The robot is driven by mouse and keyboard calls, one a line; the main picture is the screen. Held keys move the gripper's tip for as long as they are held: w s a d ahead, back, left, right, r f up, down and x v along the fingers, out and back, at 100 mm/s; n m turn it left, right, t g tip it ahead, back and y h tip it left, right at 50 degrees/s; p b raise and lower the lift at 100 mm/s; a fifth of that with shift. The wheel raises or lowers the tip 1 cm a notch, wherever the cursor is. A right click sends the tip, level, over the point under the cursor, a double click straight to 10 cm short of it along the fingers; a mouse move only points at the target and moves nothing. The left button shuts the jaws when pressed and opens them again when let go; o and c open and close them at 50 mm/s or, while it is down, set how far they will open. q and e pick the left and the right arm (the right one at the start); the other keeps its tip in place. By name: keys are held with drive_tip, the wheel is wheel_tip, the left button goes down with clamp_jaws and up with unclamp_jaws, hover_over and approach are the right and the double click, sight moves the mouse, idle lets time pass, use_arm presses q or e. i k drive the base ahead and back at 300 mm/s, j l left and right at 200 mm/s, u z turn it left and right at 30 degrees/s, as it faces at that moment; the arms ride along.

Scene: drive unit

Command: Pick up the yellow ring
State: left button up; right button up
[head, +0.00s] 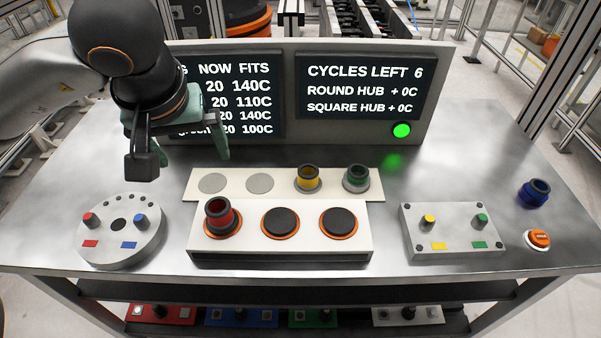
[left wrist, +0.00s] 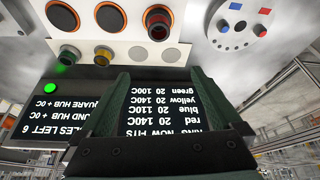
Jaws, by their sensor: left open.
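The yellow ring (head: 308,177) has a dark rim and a yellow band. It sits on a round seat of the cream strip (head: 230,195) behind the white block, just left of the green ring (head: 356,178). It also shows in the left wrist view (left wrist: 104,55), at the upper left. My left gripper (head: 182,155) is open and empty, held above the table before the left screen, to the left of the yellow ring and apart from it. Its two fingers (left wrist: 157,75) also show in the left wrist view. My right gripper is not in view.
The red ring (head: 220,218) stands on the left pad of the white block (head: 355,247). A round hub (head: 122,250) is at left, a square hub (head: 450,250) at right. The blue ring (head: 535,193) and an orange button (head: 537,239) are far right. Screens (head: 361,85) rise behind.

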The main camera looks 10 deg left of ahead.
sight(308, 174)
drive_tip(key=j+z, duration=0.25)
drive_tip(key=z, duration=0.15)
drive_tip(key=j+z, duration=0.6)
drive_tip(key=z, duration=0.2)
